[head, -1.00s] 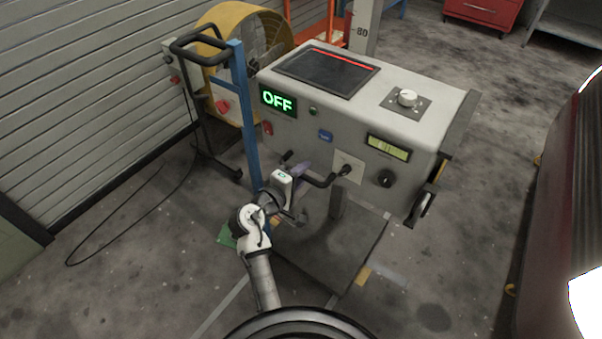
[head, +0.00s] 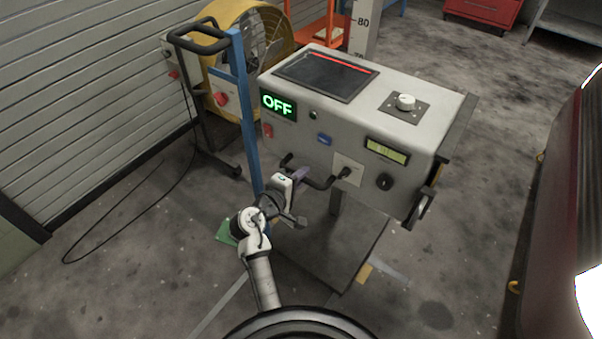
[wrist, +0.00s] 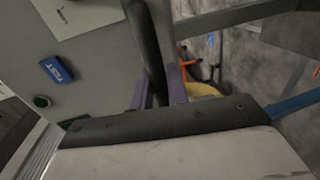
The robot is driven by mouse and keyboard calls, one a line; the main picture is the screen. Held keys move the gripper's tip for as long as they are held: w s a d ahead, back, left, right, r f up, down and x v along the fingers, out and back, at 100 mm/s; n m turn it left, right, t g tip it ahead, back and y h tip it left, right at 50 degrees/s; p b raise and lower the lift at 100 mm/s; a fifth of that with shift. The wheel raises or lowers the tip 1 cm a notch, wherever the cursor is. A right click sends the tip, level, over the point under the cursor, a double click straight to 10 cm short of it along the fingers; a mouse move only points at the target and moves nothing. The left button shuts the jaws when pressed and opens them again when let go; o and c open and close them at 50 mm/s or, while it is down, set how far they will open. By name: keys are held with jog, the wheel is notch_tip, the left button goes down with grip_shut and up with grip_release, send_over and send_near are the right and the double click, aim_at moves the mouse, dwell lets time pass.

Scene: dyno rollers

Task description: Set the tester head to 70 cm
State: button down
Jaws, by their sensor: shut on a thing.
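The tester head (head: 290,130) is a grey-white box with a dark screen on top, raised in front of a column (head: 360,40) whose scale shows the number 80 above the box's back edge. Its front has a lit OFF display (head: 278,105) and a small yellow-green display (head: 387,150) too small to read. A black bent handle (head: 322,184) sticks out of the front panel. My gripper (head: 297,175) is shut on this handle. In the wrist view its purple fingers (wrist: 157,90) lie on either side of the handle (wrist: 147,40).
A blue TEST button (wrist: 57,71) and green button (wrist: 41,101) are on the panel. A white knob (head: 405,101) sits on top. A dark plate (head: 335,255) lies below the head. A blue post (head: 246,110), black-handled cart and yellow fan (head: 225,20) stand left. A dark red vehicle (head: 560,200) is right.

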notch_tip(320, 180, down, 10)
jog(key=b, duration=0.5)
jog(key=shift+f, duration=0.2)
jog(key=c, duration=1.5)
grip_release()
jog(key=shift+r, duration=0.1)
jog(key=shift+o, duration=0.2)
jog(key=v, duration=1.4)
jog(key=shift+b, duration=0.4)
jog(key=shift+w, duration=0.1)
